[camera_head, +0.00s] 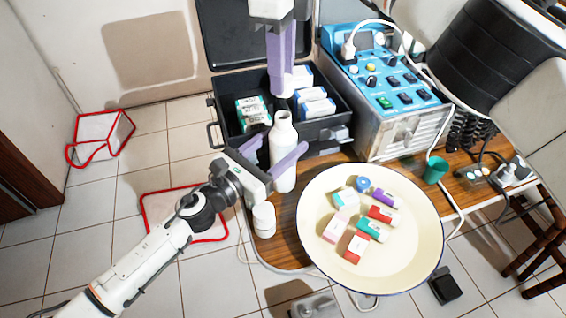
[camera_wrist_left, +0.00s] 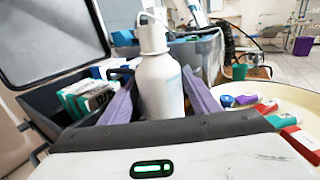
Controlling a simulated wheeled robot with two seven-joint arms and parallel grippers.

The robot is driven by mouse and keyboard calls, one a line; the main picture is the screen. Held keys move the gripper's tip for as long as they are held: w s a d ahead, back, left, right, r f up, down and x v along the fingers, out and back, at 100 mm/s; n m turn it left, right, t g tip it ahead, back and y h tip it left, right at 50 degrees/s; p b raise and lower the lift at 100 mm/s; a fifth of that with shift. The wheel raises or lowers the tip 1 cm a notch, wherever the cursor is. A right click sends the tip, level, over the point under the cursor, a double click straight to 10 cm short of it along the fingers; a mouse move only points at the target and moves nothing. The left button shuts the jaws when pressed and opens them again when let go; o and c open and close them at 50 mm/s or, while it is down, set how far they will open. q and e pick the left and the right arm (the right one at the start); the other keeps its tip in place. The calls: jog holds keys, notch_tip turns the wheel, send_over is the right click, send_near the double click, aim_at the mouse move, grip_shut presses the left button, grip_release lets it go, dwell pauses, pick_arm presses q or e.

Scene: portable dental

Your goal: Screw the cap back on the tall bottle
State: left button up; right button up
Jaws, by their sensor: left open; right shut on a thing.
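The tall white bottle (camera_head: 283,160) stands upright on the wooden table, its narrow neck pointing up. My left gripper (camera_head: 283,143) is open, with one purple finger on each side of the bottle's body. The bottle (camera_wrist_left: 160,88) also stands between the fingers in the left wrist view. My right gripper (camera_head: 279,88) comes down from above, shut on a small white cap (camera_head: 285,88). The cap is above the bottle's neck in the head view, mostly hidden by the purple fingers. I cannot tell exactly how the cap and neck line up.
An open black case (camera_head: 338,128) with packs stands behind the bottle. A small white jar (camera_head: 264,220) stands close to my left gripper. A cream basin (camera_head: 410,255) with small boxes is at the right. A blue control unit (camera_head: 395,130) and green cup (camera_head: 436,170) stand further right.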

pick_arm(q)
jog(key=c, duration=1.3)
pick_arm(e)
jog(key=shift+f, duration=2.55)
jog(key=shift+f, duration=0.85)
jog(key=shift+f, duration=0.55)
